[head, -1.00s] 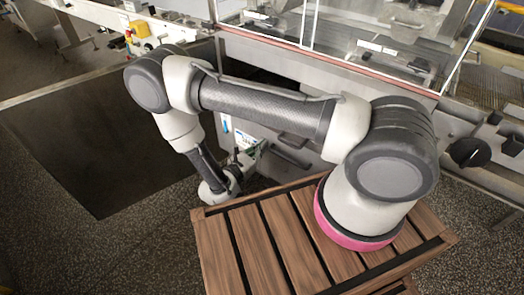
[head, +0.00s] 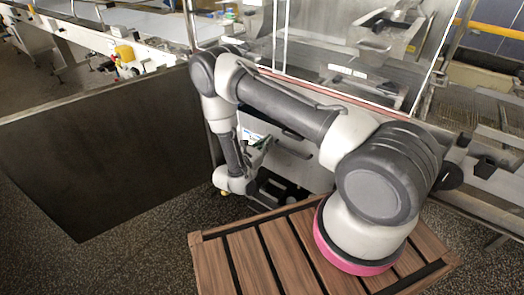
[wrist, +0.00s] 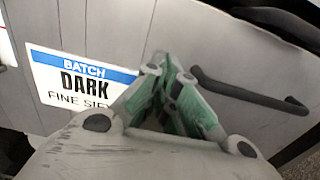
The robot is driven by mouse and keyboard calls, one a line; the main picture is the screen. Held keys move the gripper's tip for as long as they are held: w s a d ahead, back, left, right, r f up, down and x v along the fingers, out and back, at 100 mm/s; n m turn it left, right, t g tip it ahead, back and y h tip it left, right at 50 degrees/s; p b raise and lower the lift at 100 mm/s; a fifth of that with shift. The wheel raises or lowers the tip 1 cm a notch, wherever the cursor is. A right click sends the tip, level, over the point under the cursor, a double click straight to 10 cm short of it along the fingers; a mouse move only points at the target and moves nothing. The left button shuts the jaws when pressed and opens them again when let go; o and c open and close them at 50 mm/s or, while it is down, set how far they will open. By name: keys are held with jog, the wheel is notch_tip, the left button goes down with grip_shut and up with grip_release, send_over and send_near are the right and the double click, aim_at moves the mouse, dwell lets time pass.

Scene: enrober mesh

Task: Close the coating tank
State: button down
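The coating tank (head: 290,165) is a pale metal box front below the clear guard in the head view. Its dark bar handle (wrist: 250,93) shows at the right of the wrist view. A white and blue label (wrist: 82,80) reading "BATCH DARK" is on its face at the left. My gripper (wrist: 168,73) points at this face between label and handle, with green finger pads. The fingertips look together with nothing held, and the handle is outside them, to their right. In the head view my gripper (head: 262,147) is in front of the tank; whether it touches is unclear.
A large dark panel (head: 110,150) stands left of the tank. A clear guard (head: 350,60) with pale edges rises above it. A conveyor line (head: 110,40) runs at upper left. Speckled floor (head: 150,235) is open in front of the panel.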

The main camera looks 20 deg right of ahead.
jog(key=x, duration=0.6)
jog(key=shift+d, duration=0.1)
jog(key=shift+w+d, duration=0.2)
jog(key=shift+w, duration=0.05)
jog(key=shift+r, duration=0.1)
